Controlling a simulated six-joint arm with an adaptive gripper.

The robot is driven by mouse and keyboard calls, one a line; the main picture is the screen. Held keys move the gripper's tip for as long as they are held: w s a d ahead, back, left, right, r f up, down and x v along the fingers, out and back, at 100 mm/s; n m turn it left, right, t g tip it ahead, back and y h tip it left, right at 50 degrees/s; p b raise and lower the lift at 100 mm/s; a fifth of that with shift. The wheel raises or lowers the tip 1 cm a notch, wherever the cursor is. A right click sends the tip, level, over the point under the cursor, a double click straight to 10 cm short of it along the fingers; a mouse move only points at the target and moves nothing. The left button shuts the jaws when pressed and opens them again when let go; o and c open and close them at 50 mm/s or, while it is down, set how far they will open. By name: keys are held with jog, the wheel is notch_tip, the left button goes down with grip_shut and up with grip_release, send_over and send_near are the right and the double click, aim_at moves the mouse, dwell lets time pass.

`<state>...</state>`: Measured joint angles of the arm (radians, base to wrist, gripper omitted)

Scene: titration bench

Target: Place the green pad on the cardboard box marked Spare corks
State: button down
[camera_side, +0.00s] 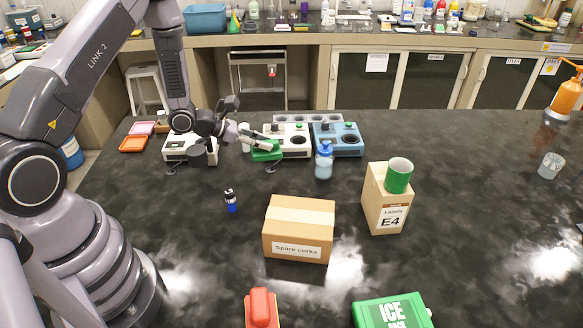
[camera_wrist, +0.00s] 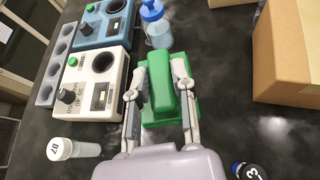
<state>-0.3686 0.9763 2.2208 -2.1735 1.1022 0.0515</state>
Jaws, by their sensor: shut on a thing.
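The green pad (camera_wrist: 160,82) has a raised block on a flat base. My gripper (camera_wrist: 158,88) is shut on the raised block, one finger on each side. In the side view the pad (camera_side: 268,155) is at the front of the white stirrer, with my gripper (camera_side: 258,140) reaching it from the left. I cannot tell whether its base touches the bench. The closed cardboard box marked Spare corks (camera_side: 297,217) stands at the middle of the bench, in front of the pad. Part of a cardboard box (camera_wrist: 290,50) shows at the right of the wrist view.
A blue-capped bottle (camera_side: 324,163) stands close to the pad's right. A small dark-capped vial (camera_side: 231,203) stands left of the box. The right bench is mostly clear.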

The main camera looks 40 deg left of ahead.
jog(key=s+d+r+m+g+h, duration=0.1)
jog(key=s+d+r+m, duration=0.1)
jog(key=d, duration=0.3)
jog(key=s+d+r+m+g+h, duration=0.1)
jog(key=d+r, duration=0.1)
jog(key=d, duration=0.3)
jog(key=r+m+g+h, duration=0.1)
jog(key=m+g+h, duration=0.1)
jog(key=m+g, duration=0.1)
send_over(297, 215)
notch_tip(297, 215, down, 2)
jog(key=shift+f, duration=2.2)
jog(key=shift+f, duration=0.1)
jog(key=c, duration=0.9)
grip_release()
jog(key=shift+c, duration=0.2)
